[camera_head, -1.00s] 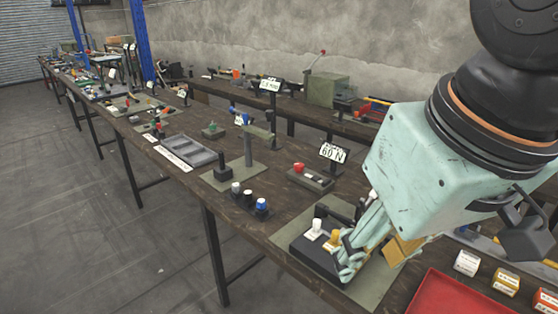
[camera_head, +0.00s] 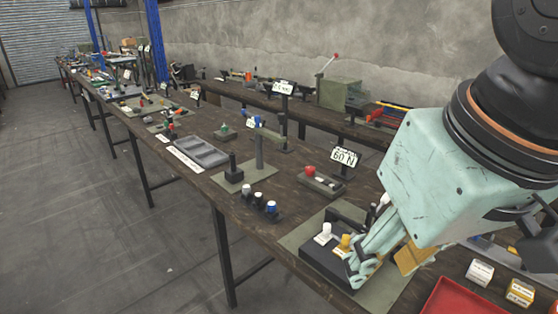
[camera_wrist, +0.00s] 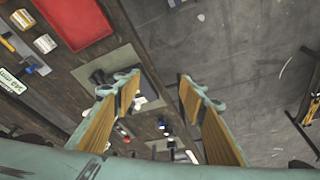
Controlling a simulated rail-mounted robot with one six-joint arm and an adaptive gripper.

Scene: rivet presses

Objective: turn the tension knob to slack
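A dark box (camera_head: 318,262) on a grey-green mat (camera_head: 292,238) carries a white knob (camera_head: 323,232) and a yellow knob (camera_head: 345,241). I cannot tell which is the tension knob, or read any slack mark. My gripper (camera_head: 362,272) points down over the box's right end, just right of the yellow knob, and hides that part. In the wrist view my gripper (camera_wrist: 158,82) has its two yellow-padded fingers wide apart with nothing held. Part of the mat (camera_wrist: 118,60) and the dark box lie beyond the left finger. Contact with the box cannot be judged.
A red tray (camera_head: 462,300) and small labelled boxes (camera_head: 480,271) lie to the right. A "60 N" sign (camera_head: 344,158) and a red-buttoned unit (camera_head: 320,183) stand behind. Blue- and white-topped posts (camera_head: 271,207) stand to the left. The floor (camera_head: 110,240) in front is clear.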

